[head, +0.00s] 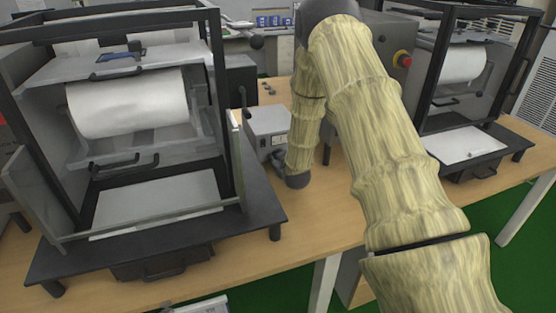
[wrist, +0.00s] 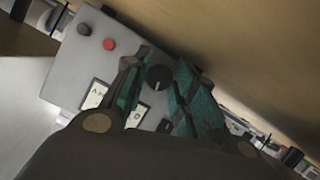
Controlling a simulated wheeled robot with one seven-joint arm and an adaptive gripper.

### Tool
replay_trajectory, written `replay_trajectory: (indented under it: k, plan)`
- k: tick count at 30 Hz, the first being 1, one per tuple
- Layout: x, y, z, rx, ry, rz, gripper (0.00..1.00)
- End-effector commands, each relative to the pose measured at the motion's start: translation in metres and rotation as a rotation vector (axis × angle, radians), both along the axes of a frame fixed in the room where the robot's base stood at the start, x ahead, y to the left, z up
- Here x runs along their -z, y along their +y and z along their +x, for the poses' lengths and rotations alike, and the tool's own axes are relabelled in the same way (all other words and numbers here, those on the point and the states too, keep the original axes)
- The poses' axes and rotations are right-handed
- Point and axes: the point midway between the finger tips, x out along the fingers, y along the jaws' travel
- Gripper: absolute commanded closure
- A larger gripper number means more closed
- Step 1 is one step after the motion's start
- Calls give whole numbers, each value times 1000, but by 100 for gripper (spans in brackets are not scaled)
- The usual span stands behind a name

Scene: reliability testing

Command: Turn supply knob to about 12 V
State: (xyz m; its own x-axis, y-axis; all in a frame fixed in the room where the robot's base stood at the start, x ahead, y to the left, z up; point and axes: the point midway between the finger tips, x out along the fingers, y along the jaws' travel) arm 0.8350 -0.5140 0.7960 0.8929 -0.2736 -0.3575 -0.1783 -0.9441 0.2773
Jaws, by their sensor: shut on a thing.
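The supply is a light grey box (head: 262,122) on the wooden table in the head view, partly hidden by my arm. In the wrist view its tilted front panel (wrist: 72,68) shows a black and a red terminal, small white displays (wrist: 97,93) and a dark round knob (wrist: 159,77) with a light pointer mark. My gripper (wrist: 160,84) has one finger on each side of the knob and is shut on it. The display readings are too small and partly covered to read.
A black-framed machine with a white roll (head: 128,103) stands close to the left of the supply. A similar machine (head: 462,65) with a red button nearby stands at the right. Bare wooden tabletop (head: 335,200) lies in front of the supply.

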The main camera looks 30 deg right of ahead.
Motion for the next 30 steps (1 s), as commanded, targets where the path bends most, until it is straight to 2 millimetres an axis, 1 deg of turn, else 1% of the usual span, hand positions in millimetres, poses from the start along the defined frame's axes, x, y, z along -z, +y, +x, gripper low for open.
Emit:
replay_trajectory:
  k: [3,9,22,23,24,30]
  plan:
    - [1,-1,0,2,-17,72,97]
    - [0,-1,0,1,-39,159,97]
    - [0,0,0,0,-44,184,97]
    - [0,0,0,0,-44,184,70]
    - [0,0,0,0,-44,184,65]
    - [0,-1,0,0,-44,184,65]
